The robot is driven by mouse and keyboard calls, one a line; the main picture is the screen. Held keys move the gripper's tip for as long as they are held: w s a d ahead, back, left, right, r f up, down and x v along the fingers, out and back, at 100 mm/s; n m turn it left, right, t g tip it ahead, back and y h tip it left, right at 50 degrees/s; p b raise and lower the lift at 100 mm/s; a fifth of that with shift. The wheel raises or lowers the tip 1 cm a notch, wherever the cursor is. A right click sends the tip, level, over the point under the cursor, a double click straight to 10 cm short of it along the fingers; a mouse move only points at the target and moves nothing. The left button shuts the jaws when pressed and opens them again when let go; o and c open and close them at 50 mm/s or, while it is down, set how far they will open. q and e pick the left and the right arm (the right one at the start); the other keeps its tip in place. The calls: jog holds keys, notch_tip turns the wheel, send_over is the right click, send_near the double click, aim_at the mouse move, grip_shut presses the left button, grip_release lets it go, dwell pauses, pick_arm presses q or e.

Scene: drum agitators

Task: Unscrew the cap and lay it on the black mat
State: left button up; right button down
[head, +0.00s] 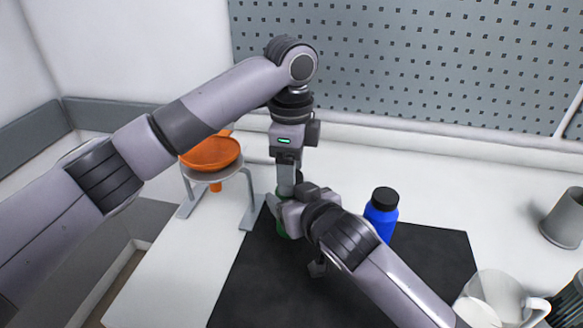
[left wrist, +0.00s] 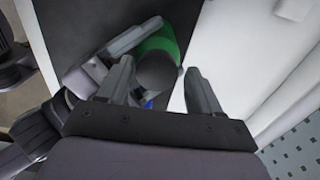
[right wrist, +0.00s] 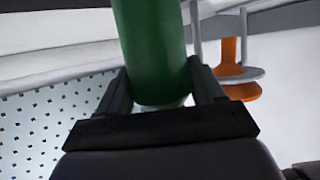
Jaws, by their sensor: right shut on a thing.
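A green bottle (head: 283,229) with a dark cap (left wrist: 157,70) stands at the far left part of the black mat (head: 420,265), mostly hidden by my grippers in the head view. My right gripper (head: 278,212) is shut on the bottle's green body (right wrist: 152,50), which fills the space between its fingers in the right wrist view. My left gripper (head: 286,184) points down over the bottle from above. In the left wrist view its fingers (left wrist: 160,85) are apart on either side of the cap, with a gap showing at the right finger.
A blue bottle (head: 381,217) with a black cap stands at the mat's far edge. An orange funnel (head: 210,153) sits in a grey stand (head: 250,200) on the left. A clear mug (head: 497,300) and a grey cup (head: 565,218) stand at the right. The mat's right part is clear.

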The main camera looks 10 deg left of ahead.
pick_arm(q)
jog(key=shift+s+d, duration=0.15)
jog(key=shift+s, duration=0.05)
pick_arm(e)
jog(key=shift+w+d, duration=0.1)
jog(key=shift+d, duration=0.05)
pick_arm(q)
jog(key=shift+r, duration=2.3)
jog(key=shift+c, duration=0.3)
pick_arm(e)
jog(key=shift+f, duration=0.1)
pick_arm(q)
jog(key=m, duration=0.1)
jog(key=r+m, duration=0.1)
jog(key=m, duration=0.2)
jog(key=shift+w+r, duration=0.15)
jog(key=shift+r, duration=0.15)
jog(key=m, duration=0.1)
jog(key=r+m, duration=0.1)
jog(key=m, duration=0.2)
jog(key=shift+r+m, duration=0.35)
jog(key=shift+m, duration=0.05)
jog(key=shift+f, duration=4)
